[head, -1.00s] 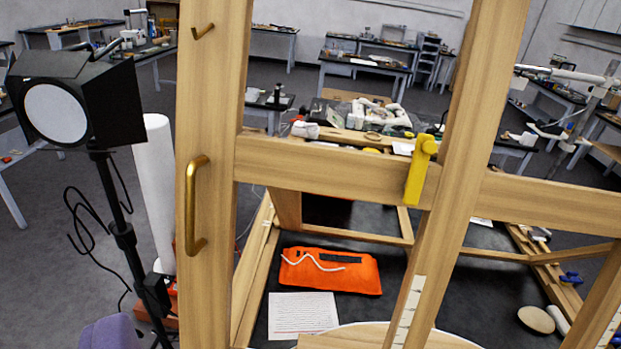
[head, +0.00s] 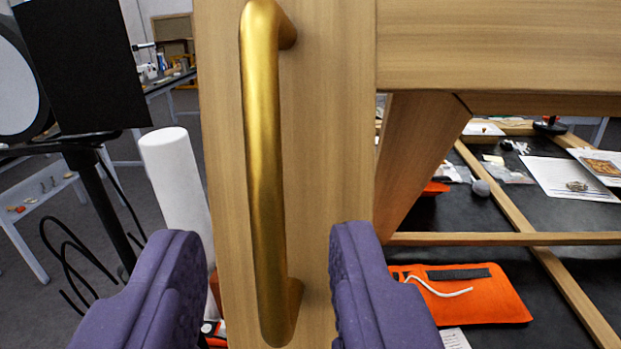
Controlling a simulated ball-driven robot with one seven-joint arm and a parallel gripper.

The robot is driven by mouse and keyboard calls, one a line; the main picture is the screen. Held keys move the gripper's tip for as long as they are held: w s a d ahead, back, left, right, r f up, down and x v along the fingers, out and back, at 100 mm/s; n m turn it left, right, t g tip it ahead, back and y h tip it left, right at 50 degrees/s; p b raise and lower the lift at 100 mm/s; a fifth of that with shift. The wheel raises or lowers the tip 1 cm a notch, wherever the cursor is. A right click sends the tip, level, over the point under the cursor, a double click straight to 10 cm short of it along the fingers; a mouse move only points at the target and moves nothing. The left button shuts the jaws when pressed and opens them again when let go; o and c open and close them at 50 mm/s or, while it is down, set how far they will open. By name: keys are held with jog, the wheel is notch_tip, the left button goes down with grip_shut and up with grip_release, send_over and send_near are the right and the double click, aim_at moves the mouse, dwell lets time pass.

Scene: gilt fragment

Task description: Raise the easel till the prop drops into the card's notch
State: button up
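The easel is a pale wooden frame, and its left upright (head: 330,150) fills the middle of the head view. A brass D-shaped handle (head: 265,170) stands upright on this upright. My gripper (head: 268,285) has two purple padded fingers, one on each side of the handle's lower half. The fingers are wide apart, with clear space between each and the brass bar. A crossbar (head: 500,50) runs off to the right at the top. The prop, the card and its notch cannot be made out in the current view.
A black lamp on a stand (head: 85,65) and a white roll (head: 175,170) are at the left. An orange pouch (head: 490,300) with a white cord lies behind the frame on the dark surface. Papers (head: 570,180) lie farther right.

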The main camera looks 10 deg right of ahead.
aim_at(267, 209)
jog(key=w, duration=0.5)
jog(key=shift+w+d, duration=0.4)
jog(key=shift+c, duration=0.3)
grip_shut()
